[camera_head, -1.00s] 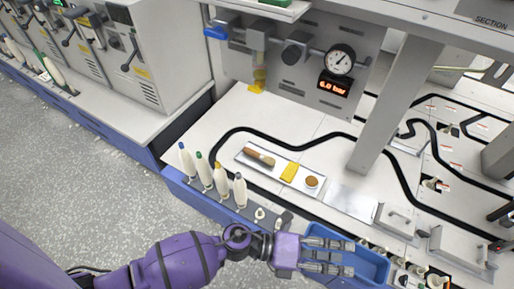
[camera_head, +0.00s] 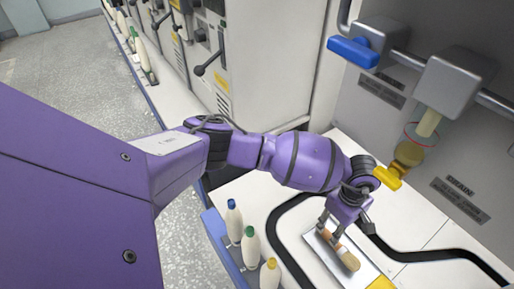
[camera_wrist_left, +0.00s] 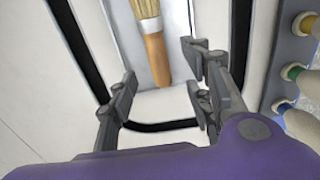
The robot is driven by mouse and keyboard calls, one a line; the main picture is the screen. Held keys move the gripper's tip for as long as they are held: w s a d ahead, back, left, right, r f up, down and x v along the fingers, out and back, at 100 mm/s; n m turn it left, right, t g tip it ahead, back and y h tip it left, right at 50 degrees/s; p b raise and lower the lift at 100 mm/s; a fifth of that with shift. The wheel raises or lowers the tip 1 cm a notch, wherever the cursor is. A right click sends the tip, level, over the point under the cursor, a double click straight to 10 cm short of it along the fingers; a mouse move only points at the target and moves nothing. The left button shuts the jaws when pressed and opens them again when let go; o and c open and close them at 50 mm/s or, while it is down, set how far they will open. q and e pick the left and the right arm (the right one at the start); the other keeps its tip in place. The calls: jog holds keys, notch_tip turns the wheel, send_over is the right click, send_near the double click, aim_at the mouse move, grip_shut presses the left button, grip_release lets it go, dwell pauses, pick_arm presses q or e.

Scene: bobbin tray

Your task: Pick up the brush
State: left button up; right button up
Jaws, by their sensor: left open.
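The brush (camera_head: 349,260) has a brown wooden handle, a metal band and pale bristles. It lies on a shallow light tray (camera_head: 322,256) on the white worktop. In the left wrist view the brush (camera_wrist_left: 154,50) points away from me, handle end nearest. My left gripper (camera_head: 331,223) is above the handle end of the brush. In the left wrist view its fingers (camera_wrist_left: 160,85) are spread open, with the handle end in the gap between them as seen from there. Whether they touch it cannot be told. My right gripper is not in view.
Several bobbins with coloured tops, such as the blue-topped one (camera_head: 233,218), stand along the left edge. A black line (camera_head: 279,231) curves over the worktop. A blue-handled valve (camera_head: 353,52) and pipe are above right.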

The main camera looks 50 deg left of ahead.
aim_at(330, 235)
pick_arm(q)
jog(key=shift+w+a+f, duration=0.2)
jog(key=shift+w+a, duration=0.1)
jog(key=shift+w, duration=0.15)
notch_tip(330, 235, down, 2)
jog(key=shift+s+f+b, duration=0.1)
jog(key=shift+f+b, duration=0.05)
jog(key=shift+b, duration=0.4)
jog(key=f+b, duration=0.1)
jog(key=f, duration=0.1)
jog(key=f+b, duration=0.1)
jog(key=f, duration=0.1)
jog(key=shift+s+f, duration=0.2)
jog(key=shift+f, duration=0.2)
jog(key=shift+w, duration=0.1)
jog(key=c, duration=1.1)
grip_shut()
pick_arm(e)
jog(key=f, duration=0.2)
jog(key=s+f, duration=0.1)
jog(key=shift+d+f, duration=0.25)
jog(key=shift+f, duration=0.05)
pick_arm(q)
jog(key=shift+r, duration=0.25)
